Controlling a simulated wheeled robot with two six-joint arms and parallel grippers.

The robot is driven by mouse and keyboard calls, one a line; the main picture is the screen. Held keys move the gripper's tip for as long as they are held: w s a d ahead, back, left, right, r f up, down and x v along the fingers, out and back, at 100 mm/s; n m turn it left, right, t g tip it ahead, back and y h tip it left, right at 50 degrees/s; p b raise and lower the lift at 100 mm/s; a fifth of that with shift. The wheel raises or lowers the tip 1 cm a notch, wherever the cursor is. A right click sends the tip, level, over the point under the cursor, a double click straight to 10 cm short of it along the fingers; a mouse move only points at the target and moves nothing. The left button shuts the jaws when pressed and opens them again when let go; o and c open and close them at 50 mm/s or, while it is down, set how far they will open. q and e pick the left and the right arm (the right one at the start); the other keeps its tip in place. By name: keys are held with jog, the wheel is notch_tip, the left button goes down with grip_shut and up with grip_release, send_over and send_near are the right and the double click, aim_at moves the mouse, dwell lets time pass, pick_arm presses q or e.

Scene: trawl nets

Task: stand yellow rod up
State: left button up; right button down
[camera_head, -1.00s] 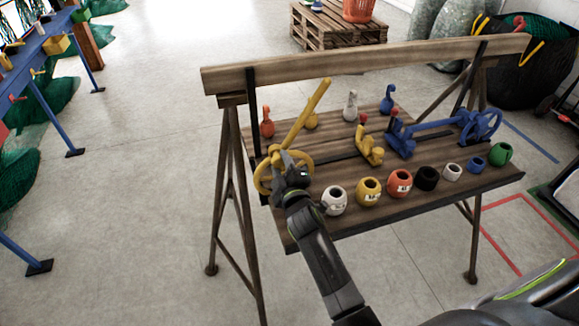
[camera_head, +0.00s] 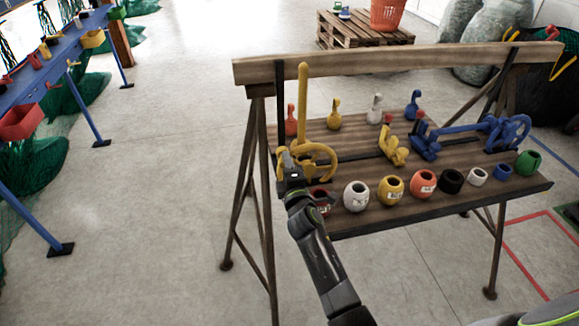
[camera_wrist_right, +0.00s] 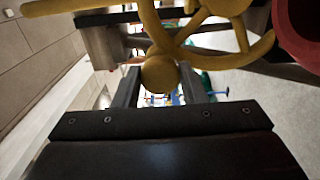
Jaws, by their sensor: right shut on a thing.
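The yellow rod (camera_head: 303,100) stands nearly upright at the left end of the wooden bench, with a yellow wheel (camera_head: 322,152) at its lower end. My right gripper (camera_head: 287,165) is at the left side of this wheel, below the rod. In the right wrist view a rounded yellow knob (camera_wrist_right: 158,73) of the wheel sits between the two fingers, and the gripper is shut on it. The rod (camera_wrist_right: 75,7) runs off to the left there. The gripper partly hides the wheel in the head view. My left gripper is not in view.
The bench (camera_head: 420,205) holds a front row of pots, including a white one (camera_head: 356,195) and a red one (camera_head: 322,200) close to my right gripper. A yellow bracket (camera_head: 393,147) and a blue rod with a wheel (camera_head: 508,132) lie further right. A back beam (camera_head: 420,62) runs behind.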

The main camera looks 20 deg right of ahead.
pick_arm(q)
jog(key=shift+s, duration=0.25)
pick_arm(e)
jog(key=c, duration=0.9)
grip_release()
jog(key=shift+a+f, duration=0.1)
jog(key=shift+a, duration=0.05)
pick_arm(q)
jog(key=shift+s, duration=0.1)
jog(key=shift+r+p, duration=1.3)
jog(key=shift+p, duration=0.1)
pick_arm(e)
jog(key=shift+s+a, duration=0.15)
jog(key=shift+s, duration=3.6)
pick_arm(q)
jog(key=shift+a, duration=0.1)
pick_arm(e)
jog(key=shift+a, duration=0.15)
